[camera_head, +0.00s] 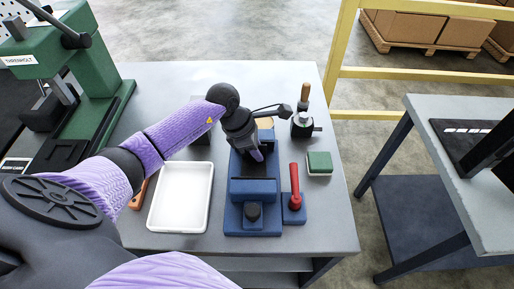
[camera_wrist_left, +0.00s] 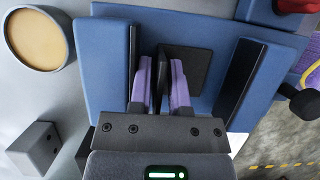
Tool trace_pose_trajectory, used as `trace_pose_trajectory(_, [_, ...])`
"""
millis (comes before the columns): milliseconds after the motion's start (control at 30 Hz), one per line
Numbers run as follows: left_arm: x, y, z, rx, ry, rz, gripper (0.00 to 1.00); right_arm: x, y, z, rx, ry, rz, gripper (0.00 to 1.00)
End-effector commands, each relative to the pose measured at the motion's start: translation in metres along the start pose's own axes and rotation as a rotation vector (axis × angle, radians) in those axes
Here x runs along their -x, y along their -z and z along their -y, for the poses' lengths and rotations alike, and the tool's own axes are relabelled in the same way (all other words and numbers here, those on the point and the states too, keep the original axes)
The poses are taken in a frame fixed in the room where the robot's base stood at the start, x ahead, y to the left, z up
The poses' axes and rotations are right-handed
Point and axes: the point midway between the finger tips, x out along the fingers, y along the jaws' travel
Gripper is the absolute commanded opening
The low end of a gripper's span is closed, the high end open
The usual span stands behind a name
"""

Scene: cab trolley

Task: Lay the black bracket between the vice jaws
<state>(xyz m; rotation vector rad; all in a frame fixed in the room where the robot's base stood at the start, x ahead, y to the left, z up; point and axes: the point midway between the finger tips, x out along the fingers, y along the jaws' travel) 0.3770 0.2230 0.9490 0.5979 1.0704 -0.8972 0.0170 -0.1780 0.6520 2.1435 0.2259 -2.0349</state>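The blue vice (camera_head: 253,217) stands on the grey table; its blue body also shows in the left wrist view (camera_wrist_left: 105,45). Its two dark jaw faces stand left (camera_wrist_left: 132,50) and right (camera_wrist_left: 238,80) in that view. My left gripper (camera_head: 257,153) is over the vice, its purple fingers (camera_wrist_left: 162,90) pointing down between the jaws. The fingers are closed on an upright plate of the black bracket (camera_wrist_left: 190,65), whose flat square part shows between the jaws. I cannot tell whether the bracket touches the vice bed. In the head view the bracket is hidden. My right gripper is not in view.
A white tray (camera_head: 181,197) lies left of the vice. A red-handled tool (camera_head: 294,190) and a green block (camera_head: 319,162) are to its right. A black holder with a wooden handle (camera_head: 302,124) stands behind. A round tan-topped container (camera_wrist_left: 38,35) is near the vice.

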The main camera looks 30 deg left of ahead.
Motion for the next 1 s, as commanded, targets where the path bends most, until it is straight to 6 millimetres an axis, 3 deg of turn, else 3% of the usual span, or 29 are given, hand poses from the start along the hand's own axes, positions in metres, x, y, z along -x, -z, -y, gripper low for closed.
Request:
trace_pose_trajectory(100, [0.000, 0.000, -0.001, 0.000, -0.003, 0.000, 0.48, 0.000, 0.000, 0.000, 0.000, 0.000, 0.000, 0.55])
trace_pose_trajectory(467, [0.002, 0.000, -0.002, 0.000, -0.007, 0.000, 0.48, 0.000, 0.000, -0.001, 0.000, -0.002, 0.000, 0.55])
trace_pose_trajectory(567, [0.016, 0.000, -0.002, -0.002, -0.010, 0.000, 0.48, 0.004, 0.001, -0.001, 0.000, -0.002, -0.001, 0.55])
trace_pose_trajectory(800, [0.077, 0.000, 0.000, -0.003, -0.009, -0.002, 0.48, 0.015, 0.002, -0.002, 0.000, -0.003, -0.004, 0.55])
trace_pose_trajectory(1000, [0.099, 0.000, 0.002, -0.001, -0.004, -0.001, 0.48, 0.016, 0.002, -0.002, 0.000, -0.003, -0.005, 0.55])
